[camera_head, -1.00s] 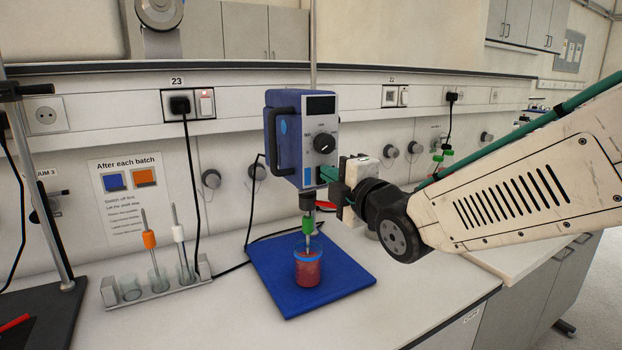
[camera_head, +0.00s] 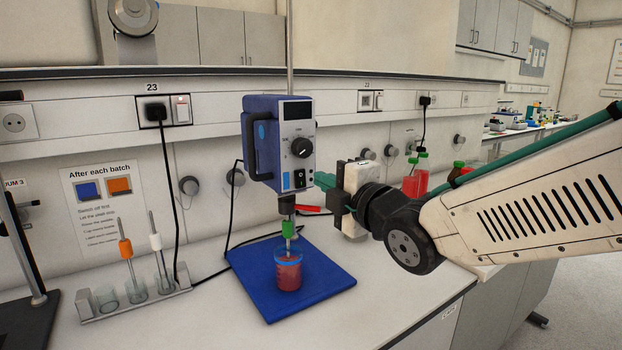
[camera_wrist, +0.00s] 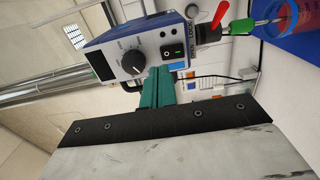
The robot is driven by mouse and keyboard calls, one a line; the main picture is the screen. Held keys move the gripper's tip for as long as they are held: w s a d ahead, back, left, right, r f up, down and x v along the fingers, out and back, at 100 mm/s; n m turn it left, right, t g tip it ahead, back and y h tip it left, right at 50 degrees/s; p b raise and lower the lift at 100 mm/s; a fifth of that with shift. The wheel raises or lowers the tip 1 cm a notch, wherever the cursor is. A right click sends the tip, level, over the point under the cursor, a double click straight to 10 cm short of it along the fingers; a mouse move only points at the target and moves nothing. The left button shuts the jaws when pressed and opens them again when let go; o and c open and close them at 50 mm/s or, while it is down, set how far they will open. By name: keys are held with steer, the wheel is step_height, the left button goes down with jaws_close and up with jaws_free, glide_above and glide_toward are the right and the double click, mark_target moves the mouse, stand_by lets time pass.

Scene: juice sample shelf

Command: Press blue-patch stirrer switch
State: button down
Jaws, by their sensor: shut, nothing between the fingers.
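In the wrist view the teal fingers (camera_wrist: 157,75) point toward the panel beside the switch. They look slightly apart from it; contact is hard to tell.
Below the stirrer, a green-collared shaft enters a beaker of red liquid (camera_head: 288,274) on a blue mat (camera_head: 325,288). A red lever (camera_head: 308,208) sticks out near the chuck. A rack (camera_head: 130,304) with stirring rods stands left. A wall outlet (camera_head: 164,111) has a red-lit switch.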

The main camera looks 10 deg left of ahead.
steer(key=v, duration=0.8)
steer(key=shift+s+d+r, duration=0.25)
steer(key=shift+r, duration=0.1)
